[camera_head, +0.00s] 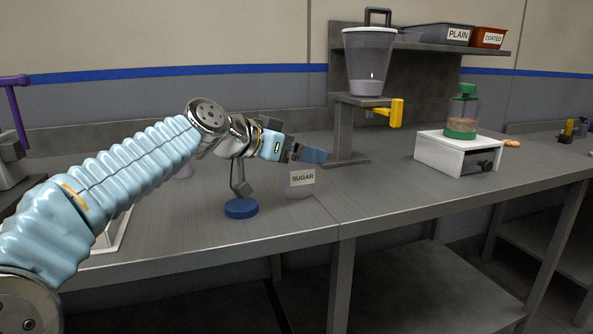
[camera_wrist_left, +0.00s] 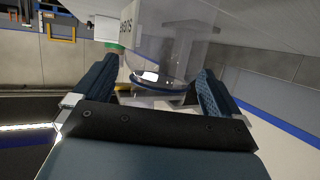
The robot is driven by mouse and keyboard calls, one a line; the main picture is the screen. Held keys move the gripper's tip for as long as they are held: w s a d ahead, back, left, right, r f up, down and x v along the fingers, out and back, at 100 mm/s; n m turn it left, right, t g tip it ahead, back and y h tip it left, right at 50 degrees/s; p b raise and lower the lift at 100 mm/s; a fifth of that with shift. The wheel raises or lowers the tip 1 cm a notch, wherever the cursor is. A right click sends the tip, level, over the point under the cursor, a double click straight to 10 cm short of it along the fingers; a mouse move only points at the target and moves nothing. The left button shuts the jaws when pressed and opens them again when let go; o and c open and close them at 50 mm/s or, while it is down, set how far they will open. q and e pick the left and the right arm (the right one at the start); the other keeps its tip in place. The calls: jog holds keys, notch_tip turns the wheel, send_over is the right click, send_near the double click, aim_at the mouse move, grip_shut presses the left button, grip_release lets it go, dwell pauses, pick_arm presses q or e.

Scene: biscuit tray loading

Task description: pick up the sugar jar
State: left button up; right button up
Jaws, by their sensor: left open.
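The sugar jar (camera_head: 301,190) is clear and carries a white SUGAR label. It stands on the grey counter near the front edge, and its upper part is hidden behind my left gripper in the head view. In the left wrist view the clear jar (camera_wrist_left: 165,45) shows between and beyond the two spread blue fingers of the left gripper (camera_wrist_left: 158,70). I cannot tell whether a finger touches it. My right gripper is in neither view.
A blue round piece with a grey stem (camera_head: 241,208) stands left of the jar. A clear dispenser with a yellow handle (camera_head: 370,60) stands on a bracket behind. A green-lidded jar (camera_head: 463,110) sits on a white box (camera_head: 440,154) at right. The counter between is clear.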

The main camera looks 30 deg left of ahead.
pick_arm(q)
jog(key=c, duration=1.1)
jog(key=shift+r, duration=0.1)
